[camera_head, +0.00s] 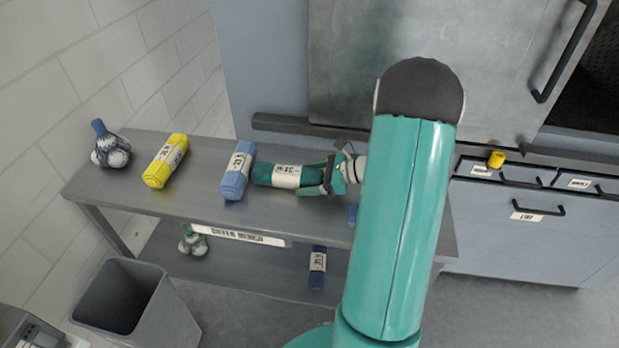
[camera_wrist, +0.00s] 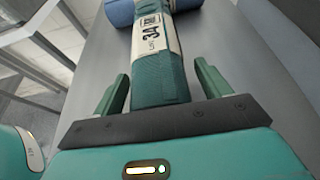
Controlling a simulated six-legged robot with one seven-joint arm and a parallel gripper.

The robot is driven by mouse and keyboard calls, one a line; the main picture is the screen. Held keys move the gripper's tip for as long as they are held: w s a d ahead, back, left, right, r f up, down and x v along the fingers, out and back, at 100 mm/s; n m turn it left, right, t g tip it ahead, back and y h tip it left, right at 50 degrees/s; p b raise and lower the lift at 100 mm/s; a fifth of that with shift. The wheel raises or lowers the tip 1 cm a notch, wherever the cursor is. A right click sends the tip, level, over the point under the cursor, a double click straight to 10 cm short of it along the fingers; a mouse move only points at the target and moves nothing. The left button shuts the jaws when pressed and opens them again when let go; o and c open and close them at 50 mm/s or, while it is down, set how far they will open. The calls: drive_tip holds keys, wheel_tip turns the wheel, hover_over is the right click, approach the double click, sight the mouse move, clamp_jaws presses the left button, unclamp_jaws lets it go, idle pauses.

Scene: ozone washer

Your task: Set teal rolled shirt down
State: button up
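The teal rolled shirt (camera_head: 263,174) lies on the grey bench top with a white label band around it. In the wrist view the teal rolled shirt (camera_wrist: 158,80) runs away from me between the fingers, its label reading 34. My gripper (camera_head: 322,177) is at the shirt's right end. In the wrist view my gripper (camera_wrist: 161,72) is open, with one finger on each side of the roll and a visible gap at both sides. The shirt's far end is close to or touching a blue rolled shirt (camera_head: 237,173); I cannot tell which.
The bench (camera_head: 205,190) also holds a yellow roll (camera_head: 166,161) and a blue-and-white bundle (camera_head: 111,147) at left. A dark blue roll (camera_head: 317,267) and a green-white bundle (camera_head: 192,242) sit on the lower shelf. A grey bin (camera_head: 135,305) stands at front left.

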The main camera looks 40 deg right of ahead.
drive_tip(key=shift+r, duration=0.1)
drive_tip(key=shift+s+d+r, duration=0.15)
drive_tip(key=shift+s+d, duration=0.05)
drive_tip(key=shift+d, duration=0.05)
drive_tip(key=v, duration=0.6)
drive_tip(key=shift+s+r, duration=0.25)
drive_tip(key=a+r+n+g, duration=0.4)
drive_tip(key=a+r+n, duration=0.15)
drive_tip(key=a, duration=0.45)
drive_tip(key=s+a+r+n+h, duration=0.4)
drive_tip(key=s+a+r+n, duration=0.1)
drive_tip(key=a+n, duration=0.4)
drive_tip(key=s+a+r+n+h, duration=0.5)
drive_tip(key=a+n, duration=0.5)
drive_tip(key=n, duration=0.3)
drive_tip(key=shift+s+r+g, duration=0.3)
drive_tip(key=shift+s+r, duration=0.15)
drive_tip(key=shift+s, duration=0.7)
